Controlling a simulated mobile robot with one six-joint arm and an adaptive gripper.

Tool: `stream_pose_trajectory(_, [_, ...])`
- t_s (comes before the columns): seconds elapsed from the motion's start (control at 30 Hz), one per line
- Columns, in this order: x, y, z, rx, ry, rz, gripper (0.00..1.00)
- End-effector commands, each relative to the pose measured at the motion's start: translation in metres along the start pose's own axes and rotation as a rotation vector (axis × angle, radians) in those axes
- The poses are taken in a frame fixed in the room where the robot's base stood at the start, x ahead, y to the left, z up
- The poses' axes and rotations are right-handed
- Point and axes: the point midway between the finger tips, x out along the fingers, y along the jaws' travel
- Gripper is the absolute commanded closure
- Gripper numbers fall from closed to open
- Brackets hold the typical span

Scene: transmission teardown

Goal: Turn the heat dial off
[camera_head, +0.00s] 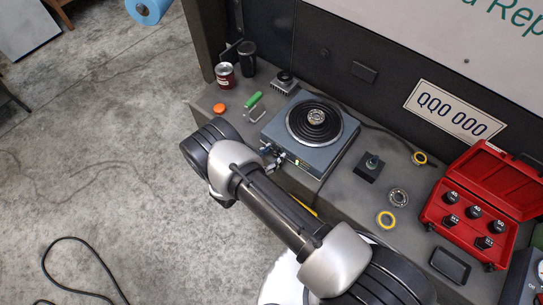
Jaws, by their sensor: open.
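The grey-blue hot plate (335,156) sits on the workbench, with a black coil burner on top and a round bearing (317,117) at its centre. Small dark and metallic parts show at its lower-left front face, where the heat dial (280,155) appears to be. The dial's setting is too small to read. My gripper (268,158) is mostly hidden behind my arm. What shows of it is close to the front face, by the dial. It is open, and I cannot tell whether it touches the dial.
A red can (225,76), a dark cup (247,58), an orange cap (219,108) and a green-handled tool (254,100) stand left of the hot plate. Concrete floor is open left.

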Motion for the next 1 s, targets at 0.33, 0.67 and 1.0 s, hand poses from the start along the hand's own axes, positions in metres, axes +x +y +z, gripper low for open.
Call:
stream_pose_trajectory(0.33, [-0.0002, 0.0002, 0.0001, 0.0, 0.0, 0.0, 0.63])
stream_pose_trajectory(0.67, [-0.0003, 0.0002, 0.0001, 0.0, 0.0, 0.0, 0.85])
stream_pose_trajectory(1.0, [0.0003, 0.0011, -0.0009, -0.02, -0.001, -0.009, 0.97])
